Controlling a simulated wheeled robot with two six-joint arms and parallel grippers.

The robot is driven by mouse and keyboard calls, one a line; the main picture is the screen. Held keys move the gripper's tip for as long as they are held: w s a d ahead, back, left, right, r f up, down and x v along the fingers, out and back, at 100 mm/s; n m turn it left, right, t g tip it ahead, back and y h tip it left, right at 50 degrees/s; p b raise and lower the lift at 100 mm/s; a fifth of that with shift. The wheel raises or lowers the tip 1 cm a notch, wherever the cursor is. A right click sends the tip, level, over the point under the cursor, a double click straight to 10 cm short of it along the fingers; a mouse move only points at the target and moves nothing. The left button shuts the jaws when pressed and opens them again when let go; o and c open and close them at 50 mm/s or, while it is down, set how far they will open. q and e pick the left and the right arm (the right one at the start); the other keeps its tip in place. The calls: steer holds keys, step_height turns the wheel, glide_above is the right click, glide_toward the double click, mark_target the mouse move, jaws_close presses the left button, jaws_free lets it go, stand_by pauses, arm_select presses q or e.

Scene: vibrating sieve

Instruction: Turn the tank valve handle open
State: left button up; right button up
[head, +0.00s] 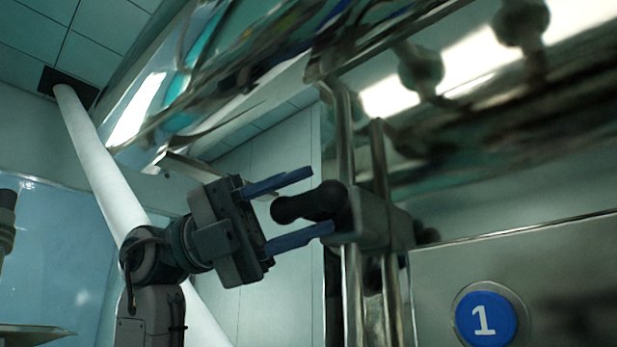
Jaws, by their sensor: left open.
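The valve handle (309,203) is a short black lever with a rounded end. It sticks out to the left from a grey block (372,217) mounted on upright metal bars in the middle of the head view. My left gripper (305,207) comes in from the left. Its two blue fingers are spread apart, one above and one below the handle's rounded end. The fingers show no clear contact with the handle. My right gripper is not in view.
A shiny metal tank (520,130) hangs above and to the right, with knobs under it. A blue round sign with a 1 (485,318) sits on a metal panel at the lower right. A white pipe (95,160) slants behind my left arm.

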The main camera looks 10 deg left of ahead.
arm_select(q)
steer(key=shift+s+d+r, duration=0.15)
steer(key=shift+d, duration=0.4)
steer(key=shift+c, duration=1)
jaws_close()
steer(key=shift+y, duration=0.7)
steer(key=shift+r+m+t+y, duration=0.1)
steer(key=shift+m+t+y, duration=0.45)
steer(key=shift+y, duration=0.45)
steer(key=shift+m+t+y, duration=0.25)
steer(key=shift+m+y, duration=0.1)
steer(key=shift+y, duration=0.55)
